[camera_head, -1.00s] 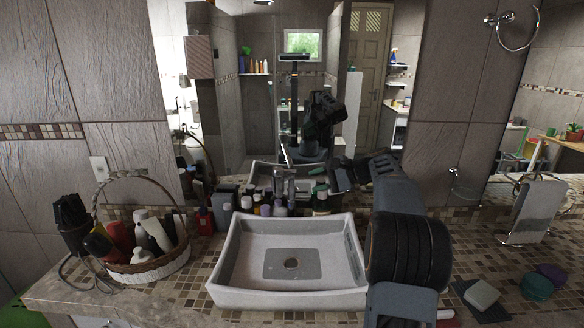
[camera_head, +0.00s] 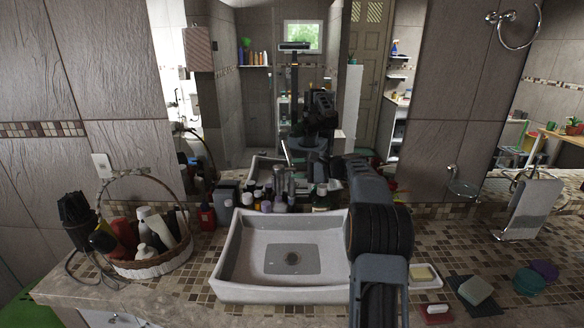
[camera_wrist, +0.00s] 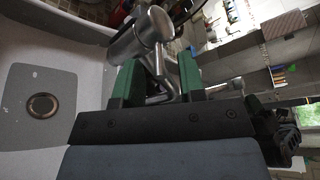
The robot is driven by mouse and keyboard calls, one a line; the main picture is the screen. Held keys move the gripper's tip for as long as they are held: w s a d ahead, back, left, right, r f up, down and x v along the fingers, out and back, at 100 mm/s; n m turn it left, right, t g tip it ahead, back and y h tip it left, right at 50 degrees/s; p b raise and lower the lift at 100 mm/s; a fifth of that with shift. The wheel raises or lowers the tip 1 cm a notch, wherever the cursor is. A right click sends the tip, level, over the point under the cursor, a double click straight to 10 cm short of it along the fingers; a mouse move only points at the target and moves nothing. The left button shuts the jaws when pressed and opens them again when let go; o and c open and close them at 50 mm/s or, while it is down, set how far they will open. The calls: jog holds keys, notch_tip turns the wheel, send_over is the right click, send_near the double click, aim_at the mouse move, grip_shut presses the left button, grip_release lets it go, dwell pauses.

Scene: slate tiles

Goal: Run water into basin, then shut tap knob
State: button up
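The pale rectangular basin (camera_head: 280,294) stands on the mosaic counter, with a round drain in a grey panel. No water shows in it, and no stream is visible. The metal tap (camera_head: 280,184) stands behind the basin; it is large in the wrist view (camera_wrist: 128,42), with a cylindrical body and a thin lever or knob. My gripper (camera_wrist: 158,82) has two green-padded fingers, apart, close to the tap. Metal tap parts show between and just beyond the fingers; I cannot tell whether they touch. In the head view my arm hides the basin's right side, and the fingertips are not clear.
Several bottles (camera_head: 247,196) crowd behind the basin near the tap, below the mirror. A wicker basket (camera_head: 150,266) of toiletries stands at left. A soap dish (camera_head: 427,282), dark mat and sponges lie at right. The counter further right is mostly clear.

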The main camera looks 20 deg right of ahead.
jog(key=shift+x, duration=1)
grip_shut()
